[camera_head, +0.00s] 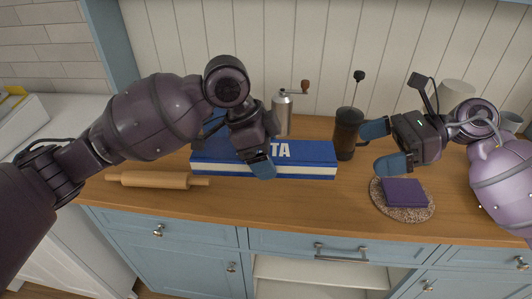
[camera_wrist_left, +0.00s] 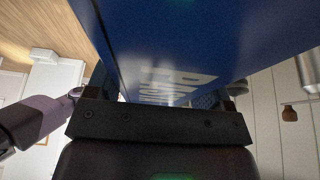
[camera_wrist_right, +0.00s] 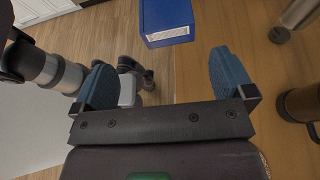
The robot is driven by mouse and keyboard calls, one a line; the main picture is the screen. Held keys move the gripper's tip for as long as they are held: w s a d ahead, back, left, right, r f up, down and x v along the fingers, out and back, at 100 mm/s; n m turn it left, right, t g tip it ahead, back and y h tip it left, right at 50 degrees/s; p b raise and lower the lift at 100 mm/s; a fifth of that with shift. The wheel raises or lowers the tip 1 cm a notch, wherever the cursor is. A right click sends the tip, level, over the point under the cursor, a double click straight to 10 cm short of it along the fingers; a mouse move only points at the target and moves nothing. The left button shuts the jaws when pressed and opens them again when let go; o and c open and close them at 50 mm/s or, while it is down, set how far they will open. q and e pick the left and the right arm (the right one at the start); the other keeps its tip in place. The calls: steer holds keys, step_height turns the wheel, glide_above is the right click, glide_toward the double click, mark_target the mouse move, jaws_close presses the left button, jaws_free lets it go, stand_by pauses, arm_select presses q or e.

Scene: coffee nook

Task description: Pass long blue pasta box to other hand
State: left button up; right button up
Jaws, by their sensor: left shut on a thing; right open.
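The long blue pasta box (camera_head: 315,157) with white lettering lies level across the middle of the head view, seemingly raised above the counter. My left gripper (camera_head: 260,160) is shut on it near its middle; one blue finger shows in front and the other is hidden. The box's blue face (camera_wrist_left: 190,50) fills much of the left wrist view. My right gripper (camera_head: 371,148) is open and empty, to the right of the box's right end and apart from it. In the right wrist view that end (camera_wrist_right: 166,15) shows ahead, between the open fingers (camera_wrist_right: 162,65).
A wooden rolling pin (camera_head: 160,180) lies at the left on the wooden counter (camera_head: 290,210). A metal grinder (camera_head: 282,113) and a dark brown cylinder (camera_head: 346,135) stand behind. A purple block (camera_head: 404,192) sits on a round speckled mat (camera_head: 416,214) below my right gripper.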

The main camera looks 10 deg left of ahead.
steer(key=s+f+m+t+y, duration=0.7)
steer(key=s+f+m, duration=0.65)
steer(key=f, duration=0.35)
steer(key=s+d+f+n+t+h, duration=0.2)
steer(key=d+f+n+h, duration=0.4)
steer(key=n, duration=1)
steer(key=s+d+f+n+t+h, duration=0.3)
steer(key=d+f+n+h, duration=0.3)
steer(key=f+n+h, duration=0.6)
steer(key=s+n+h, duration=0.1)
steer(key=n+h, duration=0.1)
steer(key=n, duration=0.2)
steer(key=shift+s+d+f+t+h, duration=0.2)
steer(key=shift+d+f+t+h, duration=0.1)
steer(key=shift+d+h, duration=0.1)
